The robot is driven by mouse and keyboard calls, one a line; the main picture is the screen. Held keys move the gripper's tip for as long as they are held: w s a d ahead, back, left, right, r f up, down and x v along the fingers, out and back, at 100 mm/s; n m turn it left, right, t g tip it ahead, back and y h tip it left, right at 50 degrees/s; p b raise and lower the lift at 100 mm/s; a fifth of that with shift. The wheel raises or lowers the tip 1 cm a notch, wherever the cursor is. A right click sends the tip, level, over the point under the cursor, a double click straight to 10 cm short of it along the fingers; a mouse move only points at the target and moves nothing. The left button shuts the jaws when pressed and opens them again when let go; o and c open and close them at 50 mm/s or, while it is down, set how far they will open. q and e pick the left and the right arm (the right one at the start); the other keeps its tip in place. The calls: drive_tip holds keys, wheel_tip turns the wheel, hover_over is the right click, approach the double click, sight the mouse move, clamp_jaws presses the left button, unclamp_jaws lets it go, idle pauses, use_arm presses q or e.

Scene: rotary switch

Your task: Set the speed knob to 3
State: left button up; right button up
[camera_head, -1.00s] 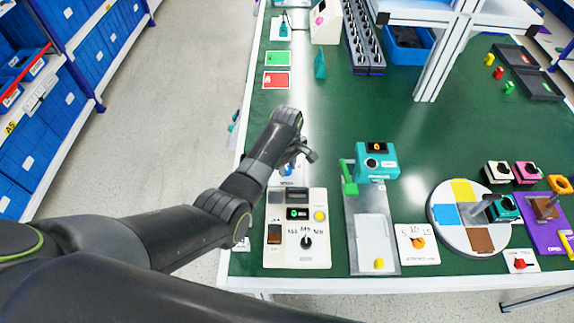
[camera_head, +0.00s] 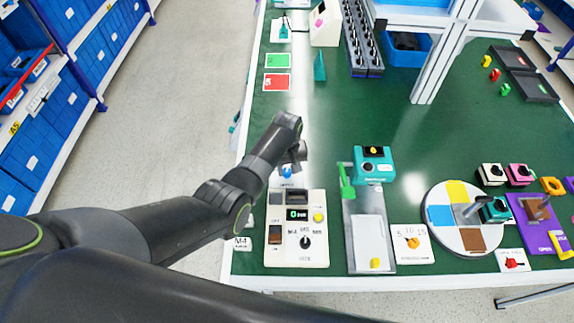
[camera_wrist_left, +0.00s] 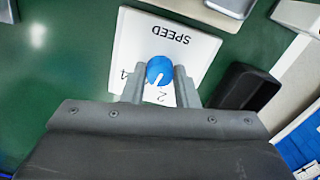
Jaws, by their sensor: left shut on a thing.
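The speed knob (camera_wrist_left: 160,71) is a round blue knob with a white pointer line, on a white plate (camera_wrist_left: 196,54) marked SPEED. In the left wrist view the plate appears upside down. A 4 shows left of the knob and a 2 below it. The white line points down and slightly left, between these digits; any 3 there is hidden. My left gripper (camera_wrist_left: 160,88) has a finger on each side of the knob and is shut on it. In the head view the blue knob (camera_head: 287,172) shows just below my left gripper (camera_head: 297,160), largely covered by it.
A white control panel (camera_head: 312,255) with a black dial stands just in front. A grey station (camera_head: 356,225) with a teal device (camera_head: 374,165) is to its right. In the wrist view a black block (camera_wrist_left: 244,88) lies close beside the plate.

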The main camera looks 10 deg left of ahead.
sight(287, 171)
use_arm(q)
drive_tip(key=shift+m, duration=0.9)
drive_tip(key=shift+p, duration=0.3)
drive_tip(key=o, duration=1)
drive_tip(key=shift+r, duration=0.6)
wheel_tip(287, 171, up, 16)
drive_tip(key=shift+r, duration=0.15)
